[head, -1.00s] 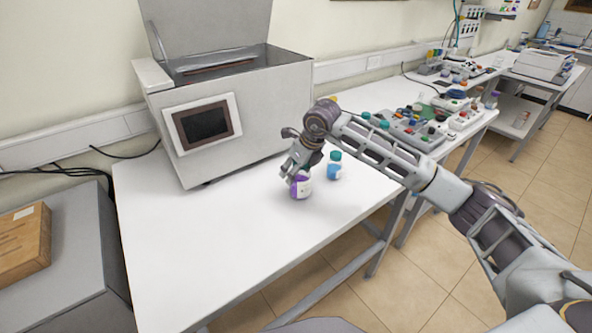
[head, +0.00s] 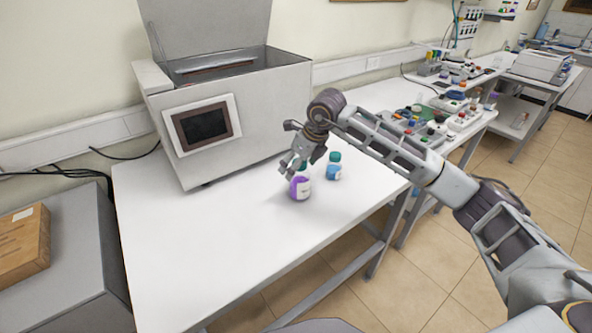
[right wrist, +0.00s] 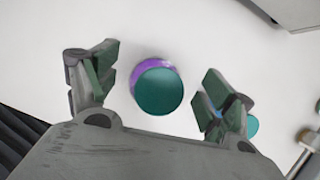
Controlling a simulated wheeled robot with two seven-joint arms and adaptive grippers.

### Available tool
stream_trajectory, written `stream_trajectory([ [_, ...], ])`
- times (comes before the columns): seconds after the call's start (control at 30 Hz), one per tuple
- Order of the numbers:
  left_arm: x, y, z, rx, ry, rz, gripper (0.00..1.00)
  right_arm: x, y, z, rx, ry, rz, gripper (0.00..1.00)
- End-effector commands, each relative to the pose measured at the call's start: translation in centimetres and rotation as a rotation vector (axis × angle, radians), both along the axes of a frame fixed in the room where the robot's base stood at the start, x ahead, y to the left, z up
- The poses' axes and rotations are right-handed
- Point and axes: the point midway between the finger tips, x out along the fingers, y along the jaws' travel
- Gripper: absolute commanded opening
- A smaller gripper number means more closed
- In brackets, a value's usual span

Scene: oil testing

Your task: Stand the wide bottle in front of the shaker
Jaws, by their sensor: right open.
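The wide bottle, with a purple body, white label and green cap, stands upright on the white table (head: 215,255), in front of the shaker's right part. The bottle (head: 300,188) also shows from above in the right wrist view (right wrist: 158,91). The shaker (head: 250,110) is a large pale machine with a raised lid and a dark screen. My right gripper (head: 292,162) is open just above the bottle, its fingers apart on either side of the green cap in the wrist view. It partly hides the cap in the head view. My left gripper is not in view.
A smaller blue bottle (head: 334,168) with a green cap stands close to the right of the wide bottle, near the right finger. The table's front left is clear. Another table with trays of small items (head: 435,115) is at the back right.

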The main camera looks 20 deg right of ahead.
Motion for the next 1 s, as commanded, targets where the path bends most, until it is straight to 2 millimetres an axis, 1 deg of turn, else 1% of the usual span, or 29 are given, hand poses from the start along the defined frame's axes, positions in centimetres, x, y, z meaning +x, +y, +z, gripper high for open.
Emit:
stream_trajectory([
  [0.03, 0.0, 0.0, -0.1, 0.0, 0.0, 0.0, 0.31, -0.2, -0.2, 0.7, -0.001, -0.002, 0.001, 0.82],
  [0.3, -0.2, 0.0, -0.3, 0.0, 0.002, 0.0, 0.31, -1.5, -1.0, 4.5, -0.001, -0.002, 0.001, 0.82],
  [0.5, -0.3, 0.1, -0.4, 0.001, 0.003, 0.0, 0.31, -2.4, -1.5, 6.8, 0.0, -0.001, 0.0, 0.82],
  [0.7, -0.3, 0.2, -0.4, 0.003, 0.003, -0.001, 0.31, -2.9, -1.7, 8.0, -0.001, 0.001, 0.001, 0.82],
  [1.0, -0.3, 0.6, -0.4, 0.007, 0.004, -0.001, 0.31, -2.9, -1.8, 8.2, -0.001, 0.001, 0.001, 0.82],
])
